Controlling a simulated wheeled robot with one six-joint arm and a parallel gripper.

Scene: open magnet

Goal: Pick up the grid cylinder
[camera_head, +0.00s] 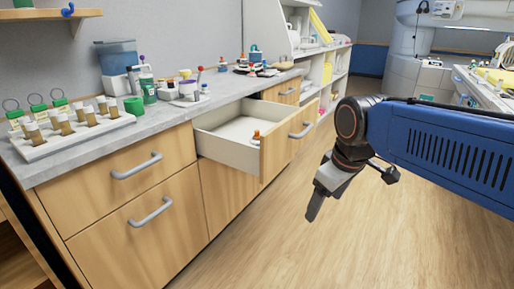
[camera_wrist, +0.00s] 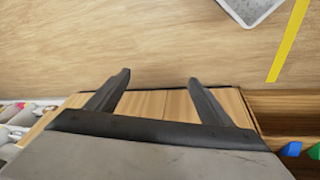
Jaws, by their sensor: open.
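I cannot tell for sure which thing is the grid cylinder. A small item with an orange top (camera_head: 256,137) stands in the open drawer (camera_head: 215,143), near its front panel, in the head view. My gripper (camera_head: 314,205) hangs over the floor to the right of the drawer, apart from it, fingers pointing down. In the wrist view my gripper (camera_wrist: 158,78) is open, with nothing between its fingers.
A white rack (camera_head: 75,140) with several capped vials, a green cup (camera_head: 134,106) and a green-labelled bottle (camera_head: 148,92) stand on the grey counter (camera_head: 180,112). A grey tray-like thing (camera_wrist: 250,8) shows in the wrist view.

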